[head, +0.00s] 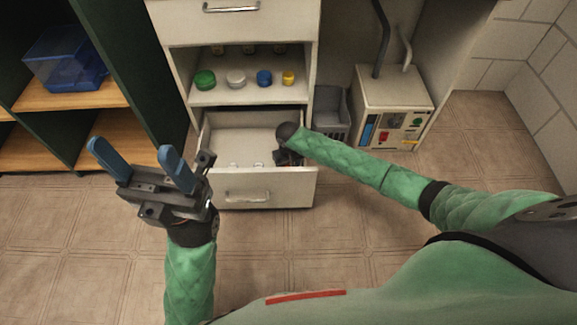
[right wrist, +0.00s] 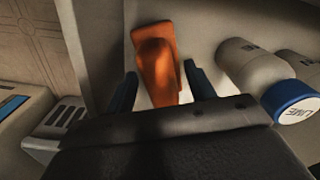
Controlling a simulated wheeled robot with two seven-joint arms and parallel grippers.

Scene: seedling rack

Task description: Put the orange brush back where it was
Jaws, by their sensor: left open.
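The orange brush (right wrist: 155,62) lies in the open drawer (head: 245,185), seen in the right wrist view between the two blue fingers of my right gripper (right wrist: 160,82). Pale gaps show between the brush and the fingers, so the gripper looks open around it. In the head view my right gripper (head: 288,157) is down at the right side of the drawer, and the brush cannot be made out there. My left gripper (head: 132,150) is open and empty, raised left of the drawer.
White bottles, one with a blue LIME cap (right wrist: 293,101), lie beside the brush. Several colored-lid jars (head: 236,79) stand on the shelf above. A blue bin (head: 65,60) sits on the left shelf.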

